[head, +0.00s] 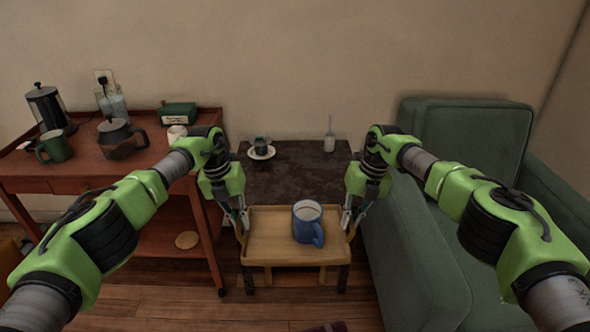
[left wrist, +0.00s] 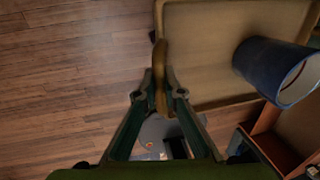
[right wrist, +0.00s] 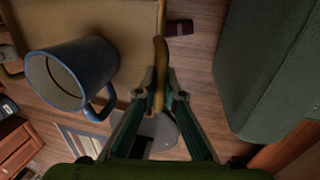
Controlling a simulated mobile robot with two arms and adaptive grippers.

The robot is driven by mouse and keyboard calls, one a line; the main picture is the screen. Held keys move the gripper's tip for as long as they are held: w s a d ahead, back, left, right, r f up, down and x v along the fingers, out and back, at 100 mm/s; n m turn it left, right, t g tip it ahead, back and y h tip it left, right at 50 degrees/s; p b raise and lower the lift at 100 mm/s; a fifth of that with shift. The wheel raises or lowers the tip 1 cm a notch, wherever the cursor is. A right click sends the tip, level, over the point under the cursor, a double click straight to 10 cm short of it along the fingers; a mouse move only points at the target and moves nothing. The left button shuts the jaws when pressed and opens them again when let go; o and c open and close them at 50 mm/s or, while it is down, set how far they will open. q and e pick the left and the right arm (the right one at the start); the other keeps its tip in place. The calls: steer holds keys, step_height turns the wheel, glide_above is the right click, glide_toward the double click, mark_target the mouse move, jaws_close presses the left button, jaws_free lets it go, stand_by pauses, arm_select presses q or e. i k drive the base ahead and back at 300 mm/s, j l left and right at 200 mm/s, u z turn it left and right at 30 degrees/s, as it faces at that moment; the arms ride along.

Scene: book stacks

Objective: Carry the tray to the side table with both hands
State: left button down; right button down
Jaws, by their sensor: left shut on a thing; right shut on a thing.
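A wooden tray (head: 277,247) is held up in front of the dark side table (head: 295,180) in the head view, with a blue mug (head: 307,222) standing upright on its right half. My left gripper (head: 240,226) is shut on the tray's left handle, which shows between the fingers in the left wrist view (left wrist: 160,85). My right gripper (head: 349,226) is shut on the right handle, seen in the right wrist view (right wrist: 158,80). The tray looks about level. The mug also shows in both wrist views, (left wrist: 272,68) and (right wrist: 75,75).
On the side table stand a small cup on a saucer (head: 261,153) at back left and a white container (head: 329,141) at back right; its middle is bare. A green armchair (head: 455,135) is close at right. A reddish cart (head: 85,172) with pots stands at left.

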mark_target(295, 182)
steer(key=i, duration=1)
